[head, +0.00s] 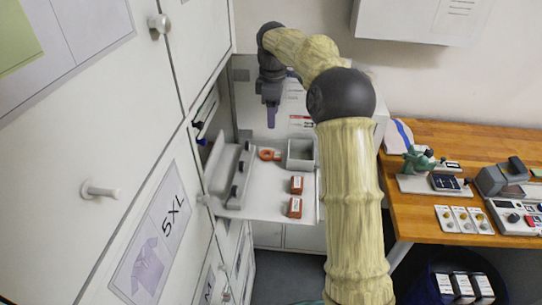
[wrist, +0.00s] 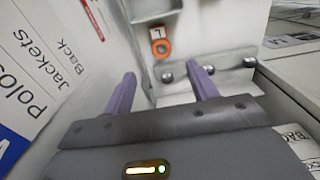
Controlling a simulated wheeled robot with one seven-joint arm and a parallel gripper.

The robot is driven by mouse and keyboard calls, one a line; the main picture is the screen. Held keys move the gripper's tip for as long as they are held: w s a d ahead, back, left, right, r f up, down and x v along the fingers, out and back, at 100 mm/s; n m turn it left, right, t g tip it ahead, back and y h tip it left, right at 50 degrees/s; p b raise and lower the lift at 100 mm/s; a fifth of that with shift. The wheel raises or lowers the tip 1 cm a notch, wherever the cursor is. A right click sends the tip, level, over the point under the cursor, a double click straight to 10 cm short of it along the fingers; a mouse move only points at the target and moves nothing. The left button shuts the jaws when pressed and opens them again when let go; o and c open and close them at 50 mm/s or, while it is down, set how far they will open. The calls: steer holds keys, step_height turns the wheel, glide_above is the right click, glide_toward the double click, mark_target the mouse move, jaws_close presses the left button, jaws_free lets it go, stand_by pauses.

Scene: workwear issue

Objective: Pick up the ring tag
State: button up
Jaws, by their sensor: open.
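The orange ring tag (head: 268,154) lies on the pale pull-out shelf (head: 262,203), left of a small grey bin. In the wrist view the ring tag (wrist: 163,48) shows as an orange ring with a pale label marked with a dark character. My gripper (head: 271,120) hangs above the shelf near the tag, pointing down. In the wrist view my gripper (wrist: 162,86) has its two purple fingers apart with nothing between them. The tag appears beyond the fingertips, apart from them.
The grey bin (head: 301,163) stands beside the tag. Two small red boxes (head: 296,185) sit nearer on the shelf. A grey rail with dark knobs (head: 239,178) runs along the shelf's left side, close to the cabinet doors (head: 150,235). A wooden bench (head: 410,222) stands right.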

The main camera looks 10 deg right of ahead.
steer(key=p, duration=0.2)
glide_above(273, 154)
step_height(273, 154, down, 9)
steer(key=shift+f, duration=0.15)
steer(key=shift+w+a, duration=0.1)
steer(key=shift+f, duration=0.3)
steer(key=f+p, duration=0.2)
steer(key=f, duration=0.1)
steer(key=shift+d+f, duration=0.25)
steer(key=shift+d, duration=0.15)
steer(key=shift+s+f+p, duration=0.2)
steer(key=shift+f+p, duration=0.15)
steer(key=shift+a+f, duration=0.2)
steer(key=shift+c, duration=0.5)
